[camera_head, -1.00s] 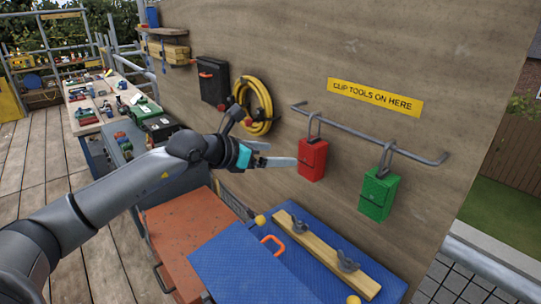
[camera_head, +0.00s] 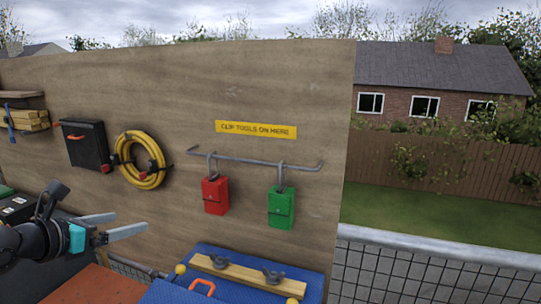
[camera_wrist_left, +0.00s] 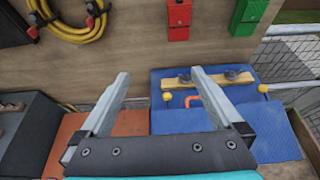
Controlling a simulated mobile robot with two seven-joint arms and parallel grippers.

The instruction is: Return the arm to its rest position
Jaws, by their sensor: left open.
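My left gripper (camera_head: 122,225) is open and empty at the lower left of the head view, in front of the plywood board and left of the red pouch. In the left wrist view its two fingers (camera_wrist_left: 158,95) stand apart with nothing between them. The red pouch (camera_head: 215,196) and the green pouch (camera_head: 281,208) hang by clips from the grey rail (camera_head: 250,159) under the yellow sign (camera_head: 256,129). Both pouches also show at the top of the left wrist view, the red one (camera_wrist_left: 179,18) and the green one (camera_wrist_left: 247,14). My right gripper is not in view.
A blue box (camera_head: 225,288) with a wooden strip (camera_head: 246,275) stands below the rail. A yellow hose coil (camera_head: 127,158) and a black case (camera_head: 86,143) hang on the board left of the pouches. A metal railing (camera_head: 440,250) runs at the right.

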